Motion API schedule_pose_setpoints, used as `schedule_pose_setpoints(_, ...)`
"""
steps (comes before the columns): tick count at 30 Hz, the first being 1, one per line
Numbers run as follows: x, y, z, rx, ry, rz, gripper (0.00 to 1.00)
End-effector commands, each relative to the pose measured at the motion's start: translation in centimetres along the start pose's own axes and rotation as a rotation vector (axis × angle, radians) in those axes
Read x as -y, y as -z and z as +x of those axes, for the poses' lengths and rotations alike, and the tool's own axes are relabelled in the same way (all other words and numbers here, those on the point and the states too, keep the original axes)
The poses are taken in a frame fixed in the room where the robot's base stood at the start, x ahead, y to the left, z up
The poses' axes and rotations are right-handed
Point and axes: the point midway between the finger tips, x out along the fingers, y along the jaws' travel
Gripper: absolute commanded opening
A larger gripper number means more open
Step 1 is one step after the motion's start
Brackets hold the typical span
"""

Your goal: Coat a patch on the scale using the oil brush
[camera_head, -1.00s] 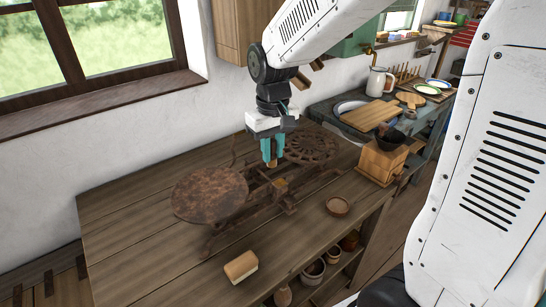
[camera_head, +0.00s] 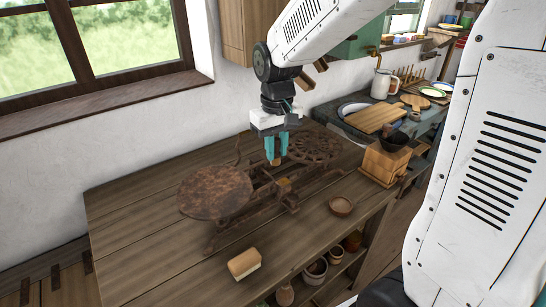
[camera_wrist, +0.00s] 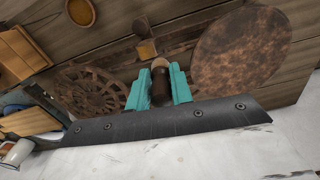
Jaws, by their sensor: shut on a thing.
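The rusty scale stands on the wooden table, with a round solid plate (camera_head: 215,192) on its left and a spoked plate (camera_head: 316,146) on its right. In the wrist view the solid plate (camera_wrist: 240,50) is at the upper right and the spoked plate (camera_wrist: 88,88) at the left. My gripper (camera_head: 276,148) hangs above the scale's middle, behind its beam in the picture. Its teal fingers are shut on a brown, round-ended piece (camera_wrist: 160,72), which seems to be the oil brush's handle. The bristles are hidden, so I cannot tell whether they touch the scale.
A small brown bowl (camera_head: 341,205) stands right of the scale. A cream and brown block (camera_head: 244,263) lies near the table's front edge. A wooden box with a dark bowl on top (camera_head: 384,162) stands at the right end. The table's left part is clear.

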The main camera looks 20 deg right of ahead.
Motion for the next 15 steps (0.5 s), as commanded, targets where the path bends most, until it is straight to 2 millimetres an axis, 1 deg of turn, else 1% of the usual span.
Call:
schedule_pose_setpoints(7, -0.1, 0.0, 0.9, 0.002, 0.0, 0.001, 0.0)
schedule_pose_setpoints(15, -0.1, 0.0, 3.3, 0.002, 0.0, 0.001, 0.0)
